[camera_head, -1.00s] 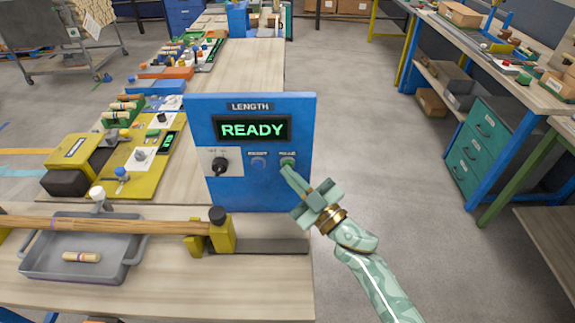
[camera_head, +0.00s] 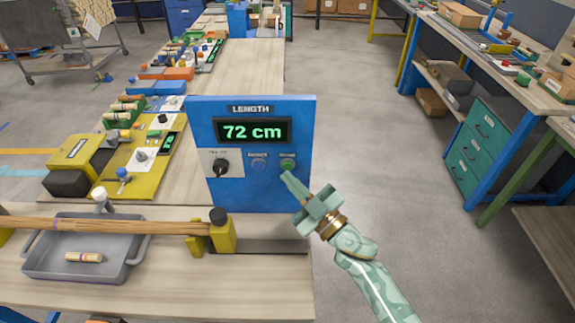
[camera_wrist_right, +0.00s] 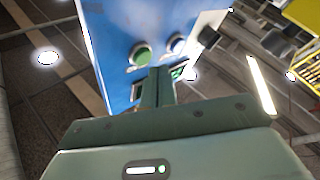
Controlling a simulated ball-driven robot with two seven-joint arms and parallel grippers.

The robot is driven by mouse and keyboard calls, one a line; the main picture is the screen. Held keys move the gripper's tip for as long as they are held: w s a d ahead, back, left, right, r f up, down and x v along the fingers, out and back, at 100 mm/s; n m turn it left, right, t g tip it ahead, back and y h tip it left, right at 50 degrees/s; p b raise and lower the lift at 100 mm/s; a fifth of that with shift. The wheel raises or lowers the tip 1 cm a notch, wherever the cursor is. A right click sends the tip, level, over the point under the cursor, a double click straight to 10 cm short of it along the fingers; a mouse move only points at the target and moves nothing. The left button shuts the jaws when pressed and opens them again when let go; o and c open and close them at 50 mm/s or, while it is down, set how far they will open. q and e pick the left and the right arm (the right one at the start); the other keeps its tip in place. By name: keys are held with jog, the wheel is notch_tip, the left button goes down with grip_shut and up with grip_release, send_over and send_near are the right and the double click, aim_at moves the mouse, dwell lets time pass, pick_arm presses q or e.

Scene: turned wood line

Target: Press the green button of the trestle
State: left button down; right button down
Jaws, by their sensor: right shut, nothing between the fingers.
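The blue panel (camera_head: 250,188) labelled LENGTH stands upright on the wooden bench. Its display (camera_head: 252,131) reads "72 cm" in green. The green button (camera_head: 288,164) is at the panel's lower right, beside a blue button (camera_head: 259,164) and a black knob (camera_head: 221,167). My right gripper (camera_head: 285,175) is shut and empty, its tip just below the green button; touching or apart is hard to tell in the head view. In the right wrist view the green button (camera_wrist_right: 141,54) shows beyond the closed fingers (camera_wrist_right: 158,75). My left gripper is out of view.
A long wooden rod (camera_head: 110,226) lies across yellow supports (camera_head: 224,236) at the front left. A grey tray (camera_head: 40,262) with a short wooden piece (camera_head: 84,257) sits under it. A yellow station (camera_head: 150,182) stands behind. The floor right of the bench is clear.

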jog(key=s+p, duration=0.2)
jog(key=s, duration=0.3)
dwell(0.5)
dwell(0.6)
